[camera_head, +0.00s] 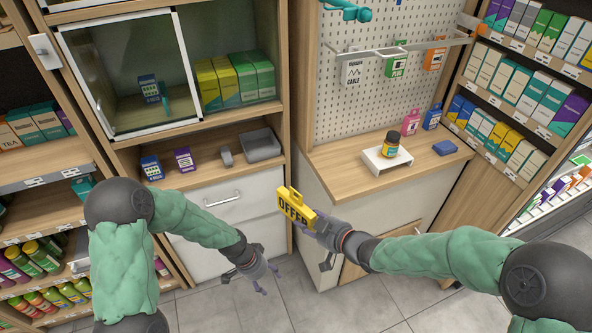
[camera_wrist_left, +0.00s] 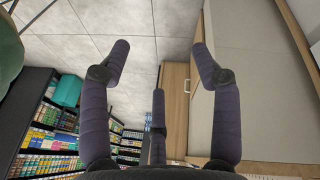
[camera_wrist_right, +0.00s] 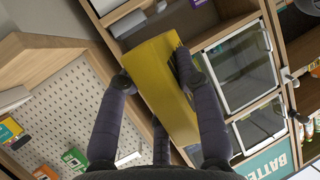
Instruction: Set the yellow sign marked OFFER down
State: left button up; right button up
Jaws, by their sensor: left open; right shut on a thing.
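The yellow sign marked OFFER (camera_head: 294,207) is in the air in front of the counter's left end, its lettering facing the head camera. My right gripper (camera_head: 304,224) is shut on it. In the right wrist view the sign (camera_wrist_right: 160,85) sits between the fingers of my right gripper (camera_wrist_right: 155,80) and hides part of the shelving behind. My left gripper (camera_head: 258,285) is open and empty, low in front of the white drawer cabinet. In the left wrist view the fingers of my left gripper (camera_wrist_left: 158,70) are spread with nothing between them.
The lower cabinet shelf (camera_head: 215,172) holds small boxes and a grey tray (camera_head: 261,146). A glass-doored case (camera_head: 130,75) stands above.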

pick_arm(q)
jog(key=w+r+m+y, duration=0.1)
jog(key=w+r+m, duration=0.7)
jog(key=r, duration=0.6)
notch_tip(320, 180, up, 25)
jog(key=m+y, duration=0.3)
jog(key=m, duration=0.8)
send_over(296, 202)
notch_tip(296, 202, down, 12)
jog(key=shift+r, duration=0.15)
jog(key=shift+c, duration=0.2)
